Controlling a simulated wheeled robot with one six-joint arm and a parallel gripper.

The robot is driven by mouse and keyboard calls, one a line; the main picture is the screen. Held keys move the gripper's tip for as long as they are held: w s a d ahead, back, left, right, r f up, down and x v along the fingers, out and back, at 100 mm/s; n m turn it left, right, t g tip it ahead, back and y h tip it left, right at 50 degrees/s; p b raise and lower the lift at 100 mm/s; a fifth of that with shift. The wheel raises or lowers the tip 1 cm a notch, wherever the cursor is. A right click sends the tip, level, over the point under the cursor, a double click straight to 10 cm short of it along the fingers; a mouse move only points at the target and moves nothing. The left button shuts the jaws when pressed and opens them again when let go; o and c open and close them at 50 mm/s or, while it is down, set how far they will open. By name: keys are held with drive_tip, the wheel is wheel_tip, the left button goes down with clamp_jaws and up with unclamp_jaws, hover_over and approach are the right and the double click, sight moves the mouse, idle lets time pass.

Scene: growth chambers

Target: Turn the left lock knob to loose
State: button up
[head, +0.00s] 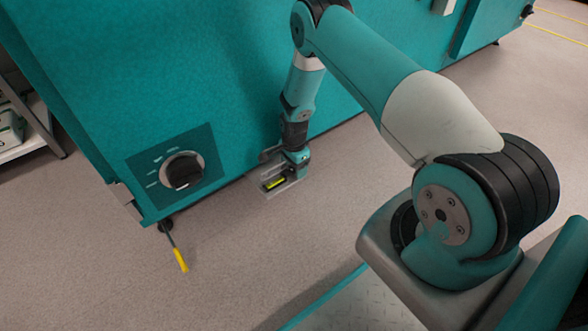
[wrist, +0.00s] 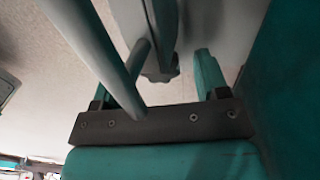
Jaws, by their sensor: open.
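A round black knob (head: 184,172) with a pale ring sits on a dark square panel (head: 207,183) at the lower left of the teal chamber front in the head view. Small pale marks surround it, too small to read. My gripper (head: 283,184) is to the right of the knob, apart from it, low near the chamber's bottom edge. It is open, with a small yellow strip by its fingers; I cannot tell what the strip belongs to. In the wrist view, my gripper (wrist: 165,75) shows grey bars and a grey lobed part around its fingers; the knob is not recognizable there.
A lever with a yellow handle (head: 180,260) sticks out from under the chamber's (head: 215,80) left corner, over the floor. A white shelf (head: 25,140) stands at the far left. The floor (head: 230,255) in front of the knob is otherwise clear.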

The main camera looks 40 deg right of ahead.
drive_tip(key=c, duration=0.9)
drive_tip(key=shift+r+n+p, duration=0.1)
drive_tip(key=shift+n+p, duration=0.5)
drive_tip(key=shift+n, duration=0.1)
drive_tip(key=shift+c, duration=0.2)
drive_tip(key=shift+n, duration=0.8)
drive_tip(key=o, duration=0.9)
drive_tip(key=shift+o, duration=0.2)
drive_tip(key=shift+p, duration=0.3)
wheel_tip(320, 180, up, 17)
drive_tip(key=p, duration=0.8)
